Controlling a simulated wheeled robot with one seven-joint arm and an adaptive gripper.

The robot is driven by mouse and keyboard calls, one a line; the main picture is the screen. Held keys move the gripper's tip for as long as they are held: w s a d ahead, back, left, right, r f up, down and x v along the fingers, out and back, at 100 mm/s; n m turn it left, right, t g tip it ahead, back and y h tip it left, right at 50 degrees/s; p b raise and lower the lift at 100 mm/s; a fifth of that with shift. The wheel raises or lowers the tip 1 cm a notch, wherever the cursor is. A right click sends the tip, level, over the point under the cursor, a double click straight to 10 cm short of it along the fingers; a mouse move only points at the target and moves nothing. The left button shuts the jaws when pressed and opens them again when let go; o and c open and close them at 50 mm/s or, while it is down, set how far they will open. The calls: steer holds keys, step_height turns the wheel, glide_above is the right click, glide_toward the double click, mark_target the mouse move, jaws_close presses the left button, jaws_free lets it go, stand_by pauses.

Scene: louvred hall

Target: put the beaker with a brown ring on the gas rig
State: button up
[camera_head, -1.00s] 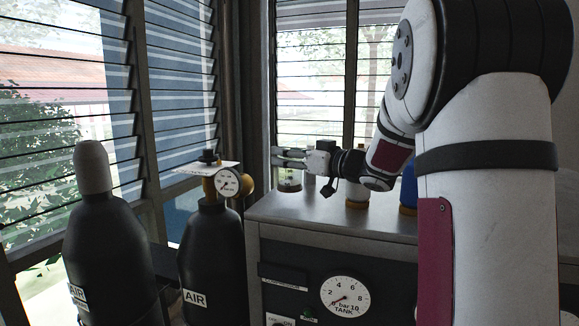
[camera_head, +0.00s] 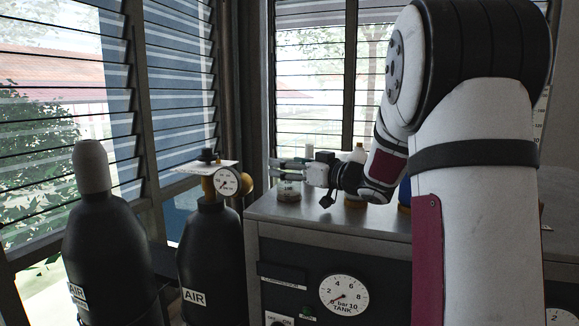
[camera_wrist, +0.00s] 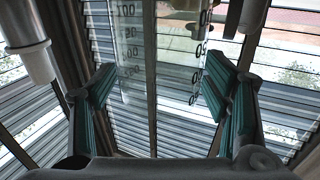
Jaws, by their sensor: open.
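The beaker (camera_head: 289,191), small clear glass with a brownish band low down, appears to stand upright on the back left corner of the gas rig's steel top (camera_head: 330,217). My gripper (camera_head: 285,167) reaches in from the right at the height of the beaker's upper part. Its fingers are open. In the wrist view, clear glass with printed graduations (camera_wrist: 160,60) shows between the two green-padded fingers (camera_wrist: 160,95), with a gap at least on the right. The brown band is not visible there.
A bottle with an amber base (camera_head: 355,202) and a blue vessel (camera_head: 405,195) stand to the right on the rig, partly behind my arm. Two black air cylinders (camera_head: 110,245) (camera_head: 211,250) stand left of the rig, one with a gauge (camera_head: 227,181). Louvred windows are behind.

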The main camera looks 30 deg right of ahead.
steer(key=v, duration=0.7)
steer(key=shift+s+d, duration=0.1)
steer(key=shift+s, duration=0.1)
steer(key=s+a+r+m+g+h, duration=0.3)
steer(key=a+m+h, duration=0.15)
steer(key=h, duration=0.45)
steer(key=s+a+f+g+y, duration=0.1)
steer(key=s+a+f+g, duration=0.2)
steer(key=s+a, duration=0.3)
steer(key=s+a+f+n+g+y, duration=0.1)
steer(key=s+a+f+g+y, duration=0.1)
steer(key=s+a+f, duration=0.3)
steer(key=s+a+f+g+y, duration=0.1)
steer(key=s+a+f+g, duration=0.2)
steer(key=s+a, duration=0.5)
steer(key=s+f, duration=0.1)
steer(key=s, duration=0.3)
steer(key=shift+s+a+f+g, duration=0.25)
steer(key=shift+f+g, duration=0.1)
steer(key=shift+g, duration=0.05)
steer(key=shift+n, duration=0.25)
